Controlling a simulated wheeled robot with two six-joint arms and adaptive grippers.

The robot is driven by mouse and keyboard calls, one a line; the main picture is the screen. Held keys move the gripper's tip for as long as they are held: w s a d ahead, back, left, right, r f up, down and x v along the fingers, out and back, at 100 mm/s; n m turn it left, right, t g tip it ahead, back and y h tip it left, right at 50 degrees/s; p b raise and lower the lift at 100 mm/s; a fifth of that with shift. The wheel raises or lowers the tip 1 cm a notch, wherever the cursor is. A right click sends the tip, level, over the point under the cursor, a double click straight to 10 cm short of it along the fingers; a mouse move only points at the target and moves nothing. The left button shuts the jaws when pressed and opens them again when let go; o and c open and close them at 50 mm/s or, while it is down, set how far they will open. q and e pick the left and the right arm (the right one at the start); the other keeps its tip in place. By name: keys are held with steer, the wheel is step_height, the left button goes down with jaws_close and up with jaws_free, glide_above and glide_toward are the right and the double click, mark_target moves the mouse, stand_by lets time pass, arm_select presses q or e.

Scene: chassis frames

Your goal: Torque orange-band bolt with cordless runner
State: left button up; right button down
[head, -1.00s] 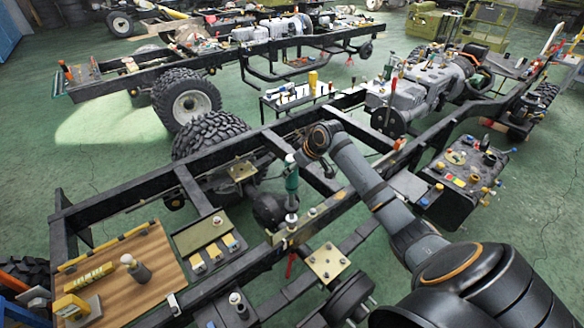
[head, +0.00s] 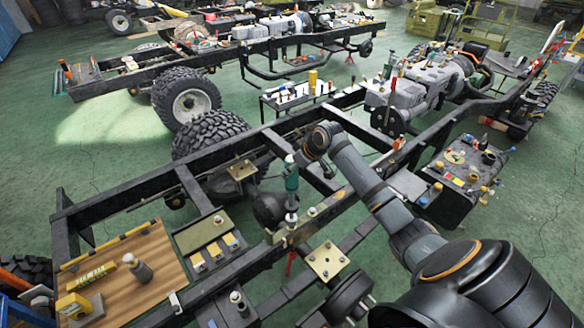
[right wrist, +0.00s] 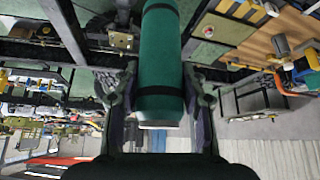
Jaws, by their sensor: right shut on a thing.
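The cordless runner (head: 292,182) has a green body and stands nearly upright over the near chassis rail (head: 279,246), its pale lower end at the rail. My right gripper (head: 303,166) is shut on its upper part. In the right wrist view the runner (right wrist: 160,60) fills the gap between the fingers of my right gripper (right wrist: 160,104). I cannot make out an orange band on any bolt; whatever is under the runner's tip is hidden. A small pale-headed fastener (head: 312,211) sits on the rail just right of the tip. My left gripper is not in view.
A wooden board (head: 160,262) with yellow blocks and a grey peg lies at the lower left, beside a tray (head: 207,233) of yellow-marked parts. A brass plate (head: 325,262) sits right of the rail. A dark box (head: 468,170) with small parts is at right.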

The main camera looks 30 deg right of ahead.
mark_target(292, 177)
steer(key=shift+f, duration=1)
stand_by(1.2)
steer(key=shift+f+b, duration=0.3)
steer(key=shift+f, duration=0.25)
stand_by(1.0)
steer(key=shift+a+f, duration=0.1)
steer(key=shift+s+f+p, duration=0.2)
steer(key=shift+s+p, duration=0.05)
steer(key=shift+p, duration=0.05)
stand_by(1.2)
steer(key=shift+p, duration=0.35)
stand_by(0.3)
steer(key=shift+r, duration=0.15)
stand_by(0.4)
steer(key=shift+w+r+p, duration=0.25)
steer(key=shift+r+p, duration=0.4)
steer(key=shift+p, duration=0.2)
steer(key=shift+r+p, duration=0.95)
steer(key=shift+r, duration=0.05)
